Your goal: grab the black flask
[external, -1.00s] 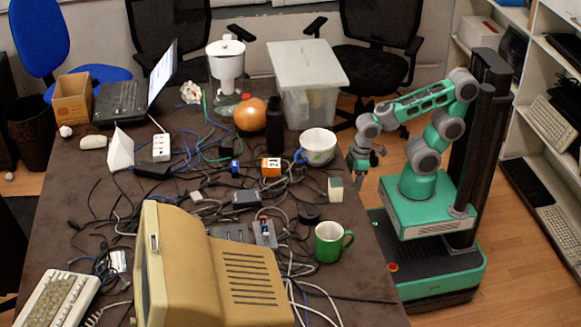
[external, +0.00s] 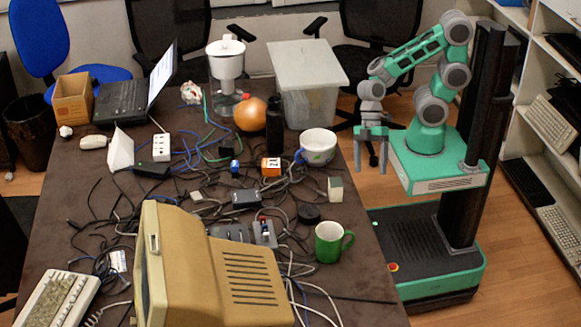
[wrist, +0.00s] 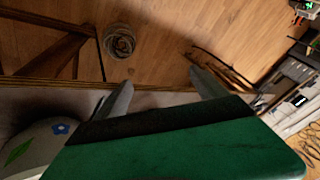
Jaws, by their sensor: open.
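The black flask (external: 274,127) stands upright on the table, behind and left of a white bowl-like cup (external: 317,147) and in front of the clear plastic bin. My gripper (external: 370,170) is open and empty, pointing down just off the table's right edge, to the right of the flask and the cup. In the wrist view my two fingers (wrist: 158,90) are spread with nothing between them. The cup with its blue flower and green leaf (wrist: 35,145) shows at the lower left there. I cannot make out the flask in the wrist view.
A clear bin (external: 308,100) stands behind the flask, and an orange round object (external: 250,114) is just left of it. An orange box (external: 271,167) and many tangled cables lie in front. A green mug (external: 328,243) stands nearer on the table (external: 365,270).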

